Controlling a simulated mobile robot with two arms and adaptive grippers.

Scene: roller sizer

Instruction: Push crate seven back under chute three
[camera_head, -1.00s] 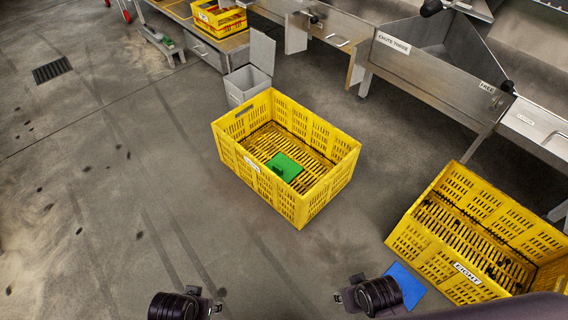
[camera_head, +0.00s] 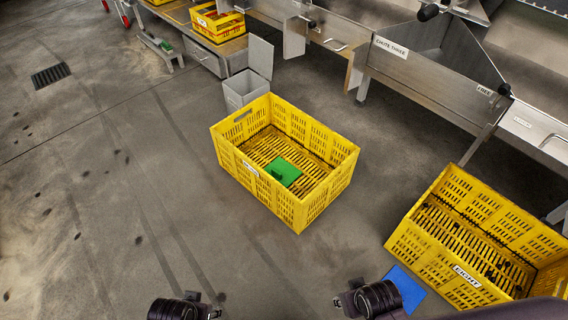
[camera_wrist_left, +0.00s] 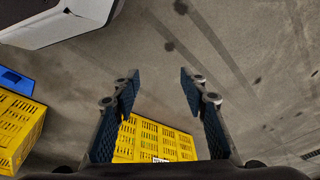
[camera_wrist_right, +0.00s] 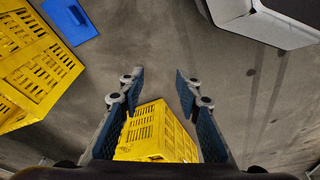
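A yellow slatted crate (camera_head: 325,196) stands upright on the floor mid-view, out in front of the chutes. The label on its near side is too small to read. A green piece (camera_head: 284,171) lies inside it. Chute three (camera_head: 425,88), a metal chute with a "CHUTE THREE" sign (camera_head: 391,48), is behind it to the right. My left gripper (camera_head: 207,304) and right gripper (camera_head: 346,293) are at the bottom edge, nearer than the crate and apart from it. The wrist views show the left fingers (camera_wrist_left: 158,82) and right fingers (camera_wrist_right: 160,80) spread and empty.
A second yellow crate, marked "EIGHT" (camera_head: 467,276), stands at right, with a blue sheet (camera_head: 405,288) beside it. A grey bin (camera_head: 245,89) stands behind the middle crate. A bench (camera_head: 222,50) holds another crate (camera_head: 217,24).

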